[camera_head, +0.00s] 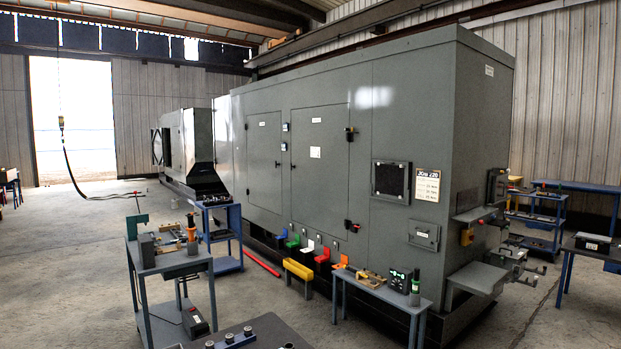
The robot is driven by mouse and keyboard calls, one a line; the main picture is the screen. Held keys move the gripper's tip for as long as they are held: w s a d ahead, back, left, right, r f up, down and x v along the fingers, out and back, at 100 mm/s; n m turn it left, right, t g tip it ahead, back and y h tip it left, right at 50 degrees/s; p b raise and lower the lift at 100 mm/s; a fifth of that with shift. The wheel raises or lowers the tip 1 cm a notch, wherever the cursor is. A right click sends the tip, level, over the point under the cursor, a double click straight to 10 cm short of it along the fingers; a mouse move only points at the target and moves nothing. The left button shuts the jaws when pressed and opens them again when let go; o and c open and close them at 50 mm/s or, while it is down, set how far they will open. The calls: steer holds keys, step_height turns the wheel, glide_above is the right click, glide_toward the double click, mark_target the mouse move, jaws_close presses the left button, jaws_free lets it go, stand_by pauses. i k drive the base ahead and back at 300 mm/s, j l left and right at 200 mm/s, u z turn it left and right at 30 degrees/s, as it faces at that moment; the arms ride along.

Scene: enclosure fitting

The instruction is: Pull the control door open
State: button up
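A large grey enclosure (405,110) fills the middle and right of the body camera view. Its long side has two tall shut doors, a left door (263,165) and a right door (320,190). The right door has black fittings at its right edge, an upper one (349,133) and a lower one (351,226). A small shut panel (423,235) with a recessed front sits low near the corner, below a dark framed window (390,180). No label legible here tells which is the control door. My gripper is not in view.
A workbench with tools (142,268) stands at front left, a blue cart (228,264) behind it. A low table (375,290) and a yellow stand (299,269) stand before the enclosure. A red bar (262,263) lies on the floor. Open floor (60,270) extends left.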

mark_target(320, 147)
steer(key=i+l+z, duration=0.2)
steer(key=l, duration=0.2)
steer(key=i+l+z, duration=0.15)
steer(key=l, duration=0.2)
steer(key=i+l+z, duration=0.2)
steer(key=l, duration=0.15)
steer(key=i+l+z, duration=0.15)
steer(key=i+l, duration=0.4)
steer(key=i+l+z, duration=0.15)
steer(key=i+l, duration=0.35)
steer(key=i, duration=0.15)
steer(key=i+j+u, duration=0.2)
steer(key=i+u, duration=0.55)
steer(key=i, duration=0.15)
steer(key=i+u, duration=0.4)
steer(key=i+l+u, duration=0.2)
steer(key=i+u, duration=0.4)
steer(key=i, duration=0.75)
steer(key=i+u, duration=0.2)
steer(key=i, duration=0.75)
steer(key=i+j+z, duration=0.1)
steer(key=i, duration=1.65)
steer(key=i+j+z, duration=0.2)
steer(key=i, duration=1.6)
